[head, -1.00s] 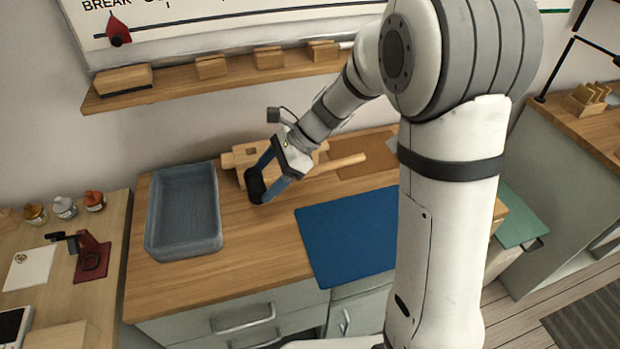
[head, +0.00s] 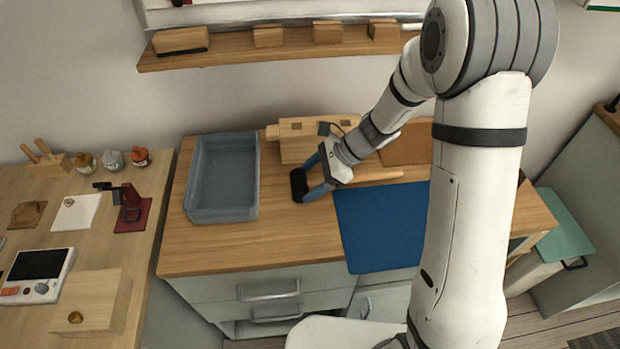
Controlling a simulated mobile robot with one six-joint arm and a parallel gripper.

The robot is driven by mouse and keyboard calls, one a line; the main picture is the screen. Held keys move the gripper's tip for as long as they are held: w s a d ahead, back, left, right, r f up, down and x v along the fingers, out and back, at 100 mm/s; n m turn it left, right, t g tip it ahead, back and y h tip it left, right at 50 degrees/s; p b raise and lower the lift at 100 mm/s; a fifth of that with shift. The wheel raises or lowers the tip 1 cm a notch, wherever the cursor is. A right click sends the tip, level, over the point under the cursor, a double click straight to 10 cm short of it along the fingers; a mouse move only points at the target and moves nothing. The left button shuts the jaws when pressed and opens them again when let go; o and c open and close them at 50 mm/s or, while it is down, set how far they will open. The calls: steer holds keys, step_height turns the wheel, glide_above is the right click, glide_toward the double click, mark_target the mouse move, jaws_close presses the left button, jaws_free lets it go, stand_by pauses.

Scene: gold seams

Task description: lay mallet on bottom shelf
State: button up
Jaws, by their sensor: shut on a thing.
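My gripper (head: 311,183), with blue fingers, is low over the wooden workbench, between the grey-blue tray and the blue mat. It is shut on a dark, rounded piece (head: 298,185) at its fingertips, which looks like the mallet's head. A pale wooden handle (head: 385,175) shows to the right, behind the wrist; whether it joins the dark piece is hidden. I cannot tell whether the dark piece touches the bench top. Below the bench's drawers a low open compartment (head: 250,328) shows in part, perhaps the bottom shelf; my base covers some of the front.
The tray (head: 222,215) stands left of my gripper and the blue mat (head: 380,235) lies right. A wooden block piece (head: 300,150) lies behind. A wall shelf (head: 220,60) with several wooden blocks hangs above. A side table (head: 60,215) with small items stands left.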

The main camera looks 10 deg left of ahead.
steer(key=o, duration=0.7)
steer(key=shift+f, duration=0.15)
steer(key=o, duration=0.5)
